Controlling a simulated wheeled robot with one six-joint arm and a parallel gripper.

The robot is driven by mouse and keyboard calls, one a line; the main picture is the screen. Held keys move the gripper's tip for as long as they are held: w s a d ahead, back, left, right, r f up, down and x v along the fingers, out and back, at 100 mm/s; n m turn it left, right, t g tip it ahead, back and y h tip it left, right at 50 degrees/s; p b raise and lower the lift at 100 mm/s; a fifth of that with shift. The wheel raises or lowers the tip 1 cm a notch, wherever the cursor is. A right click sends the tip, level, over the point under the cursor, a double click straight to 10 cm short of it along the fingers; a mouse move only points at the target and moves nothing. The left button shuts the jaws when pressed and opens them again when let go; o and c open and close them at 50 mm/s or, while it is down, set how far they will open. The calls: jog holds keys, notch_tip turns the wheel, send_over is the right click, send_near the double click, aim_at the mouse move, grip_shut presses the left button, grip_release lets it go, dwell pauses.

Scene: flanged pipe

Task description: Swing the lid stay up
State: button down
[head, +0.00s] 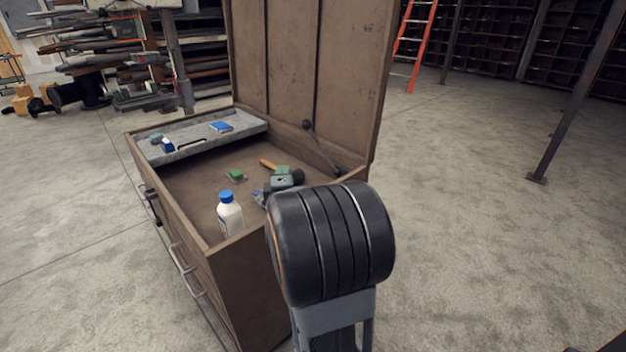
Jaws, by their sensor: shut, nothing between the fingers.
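The lid stay (322,148) is a thin dark rod at the right inner side of the brown chest. It slants from a round dark knob by the lid down to the right, ending near the chest's right rim. The lid (300,60) stands open and upright at the back of the chest (245,285). I cannot make out my gripper; my own thick black arm joint fills the front centre and hides part of the chest's right side.
Inside the chest are a grey tray (205,138), a white bottle with a blue cap (230,215), a green item (236,175) and a grey and black object (284,182). An orange ladder (414,45) and a steel post (575,105) stand behind.

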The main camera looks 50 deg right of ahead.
jog(key=s+d+f+h+b, duration=0.1)
jog(key=s+d+f+h, duration=0.1)
jog(key=d+h, duration=0.1)
jog(key=s+d+f+n+g+h+b, duration=0.1)
jog(key=shift+s+d+h+b, duration=0.2)
jog(key=shift+s+h+b, duration=0.05)
jog(key=shift+h+b, duration=0.1)
jog(key=w+d+r+h+b, duration=0.1)
jog(key=w+d+r, duration=0.3)
jog(key=d, duration=0.4)
jog(key=shift+r+g, duration=0.2)
jog(key=shift+g, duration=0.2)
